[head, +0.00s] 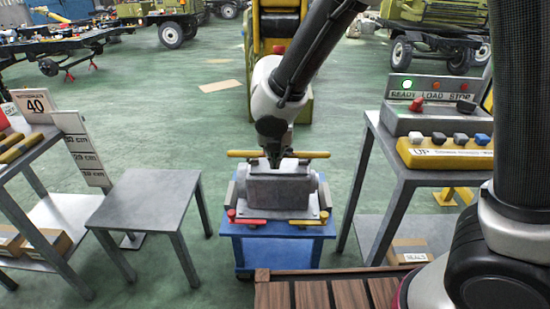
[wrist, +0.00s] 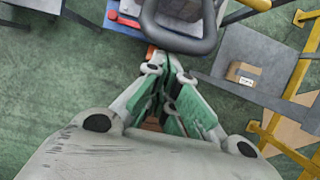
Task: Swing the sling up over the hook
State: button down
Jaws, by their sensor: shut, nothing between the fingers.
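My gripper (head: 273,150) is over the grey block-shaped unit (head: 282,190) on the blue cart (head: 258,248) in the head view. Its fingers hide part of the unit's top and of the yellow bar (head: 243,153) behind it. In the wrist view my gripper (wrist: 168,62) has its green-lined fingers closed together, with nothing held. A dark grey rounded loop (wrist: 180,43) lies just beyond the fingertips there, over the cart. I cannot tell whether it is the sling or whether it touches the fingers. No hook can be made out clearly in either view.
A grey table (head: 150,200) stands left of the cart, beside a height board (head: 80,145). A control box (head: 435,118) with a lit green READY lamp and a yellow button panel (head: 445,152) sit on the right bench. Open green floor lies behind.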

jog(key=shift+r, duration=0.1)
jog(key=w+r, duration=1.1)
jog(key=w, duration=0.3)
jog(key=shift+w+d+r, duration=0.2)
jog(key=shift+w+d, duration=0.05)
jog(key=shift+d, duration=0.1)
jog(key=v, duration=1.2)
